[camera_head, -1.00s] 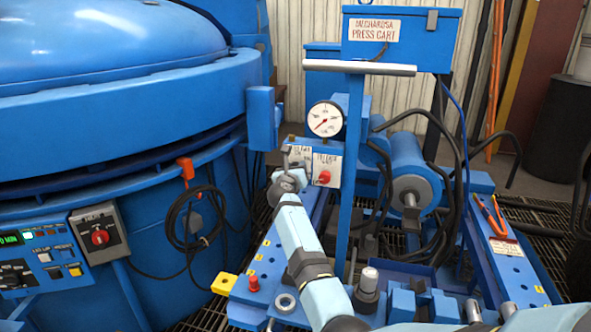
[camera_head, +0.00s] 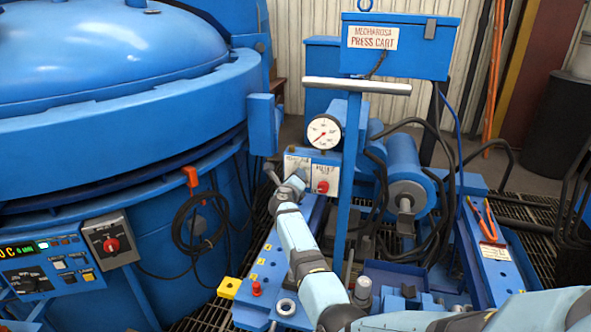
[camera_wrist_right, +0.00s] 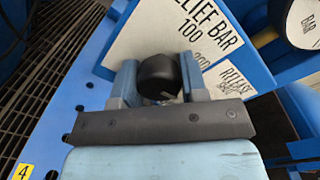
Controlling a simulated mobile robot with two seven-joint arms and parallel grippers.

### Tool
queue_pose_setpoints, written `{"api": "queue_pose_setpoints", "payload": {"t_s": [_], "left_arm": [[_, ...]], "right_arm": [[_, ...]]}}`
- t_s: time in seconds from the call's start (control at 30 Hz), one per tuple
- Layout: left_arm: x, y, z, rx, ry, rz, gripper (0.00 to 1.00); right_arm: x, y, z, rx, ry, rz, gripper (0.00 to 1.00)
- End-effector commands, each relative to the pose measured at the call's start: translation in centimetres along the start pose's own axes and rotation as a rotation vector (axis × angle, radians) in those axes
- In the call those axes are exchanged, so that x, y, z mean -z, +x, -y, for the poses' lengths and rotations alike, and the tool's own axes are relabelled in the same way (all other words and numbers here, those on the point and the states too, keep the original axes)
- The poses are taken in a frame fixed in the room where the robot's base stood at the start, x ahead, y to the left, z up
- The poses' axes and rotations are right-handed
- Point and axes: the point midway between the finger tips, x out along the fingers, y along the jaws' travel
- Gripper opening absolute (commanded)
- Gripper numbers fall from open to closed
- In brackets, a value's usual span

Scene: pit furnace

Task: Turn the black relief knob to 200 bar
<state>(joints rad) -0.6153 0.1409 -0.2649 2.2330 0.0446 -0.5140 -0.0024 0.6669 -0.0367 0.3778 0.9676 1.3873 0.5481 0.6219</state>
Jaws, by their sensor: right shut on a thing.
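My right gripper (camera_wrist_right: 158,80) is shut on the knob, one finger on each side, in the wrist view. In the head view my right gripper (camera_head: 276,178) is at the left of the relief plate (camera_head: 297,162), and the knob cannot be made out. The pressure gauge (camera_head: 324,132) stands above, its needle at lower left. My left gripper is not in view.
A red release button (camera_head: 323,187) is on the plate just right of the relief plate. A blue post with a grey handle bar (camera_head: 357,86) rises close by. The blue furnace (camera_head: 120,110) is at the left, with a hanging black cable (camera_head: 198,222).

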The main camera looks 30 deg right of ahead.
Motion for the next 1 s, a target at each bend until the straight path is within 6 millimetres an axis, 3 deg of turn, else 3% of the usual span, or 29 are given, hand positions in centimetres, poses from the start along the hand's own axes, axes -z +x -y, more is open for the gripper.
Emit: {"api": "queue_pose_setpoints", "payload": {"t_s": [0.5, 1.0], "left_arm": [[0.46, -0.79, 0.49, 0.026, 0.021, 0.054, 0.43], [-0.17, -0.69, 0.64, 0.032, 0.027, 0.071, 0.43]], "right_arm": [[-0.18, 0.03, 0.24, -0.004, -0.358, -0.012, 0.16], [-0.04, 0.06, 0.13, -0.003, -0.434, -0.015, 0.16]]}}
